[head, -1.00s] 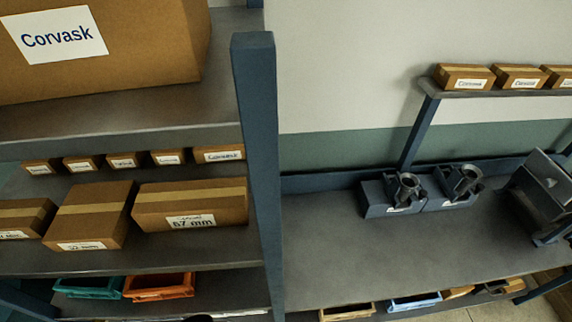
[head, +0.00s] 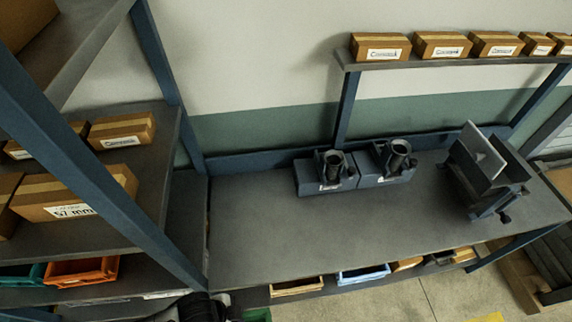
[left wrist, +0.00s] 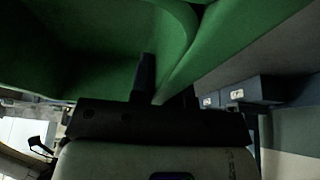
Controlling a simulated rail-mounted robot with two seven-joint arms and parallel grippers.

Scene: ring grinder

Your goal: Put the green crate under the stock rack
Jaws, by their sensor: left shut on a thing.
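The green crate (head: 257,314) shows only as a small piece at the bottom edge of the head view. In the left wrist view the green crate (left wrist: 80,45) fills the upper part, very close. My left gripper (left wrist: 147,78) is shut on the crate's wall, with a dark finger against the green side. In the head view my left gripper (head: 205,306) is a dark shape at the bottom edge, left of the crate. The crate's base is hidden. No label shows which structure is the stock rack; a tall blue-framed rack (head: 100,170) with cartons stands at left. My right gripper is out of view.
A grey bench (head: 320,235) holds two dark fixtures (head: 355,170) and a machine (head: 485,175). Under its front edge are a tan crate (head: 296,287) and a blue crate (head: 363,274). An orange crate (head: 80,271) sits low in the left rack. Clear floor (head: 420,300) shows in front.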

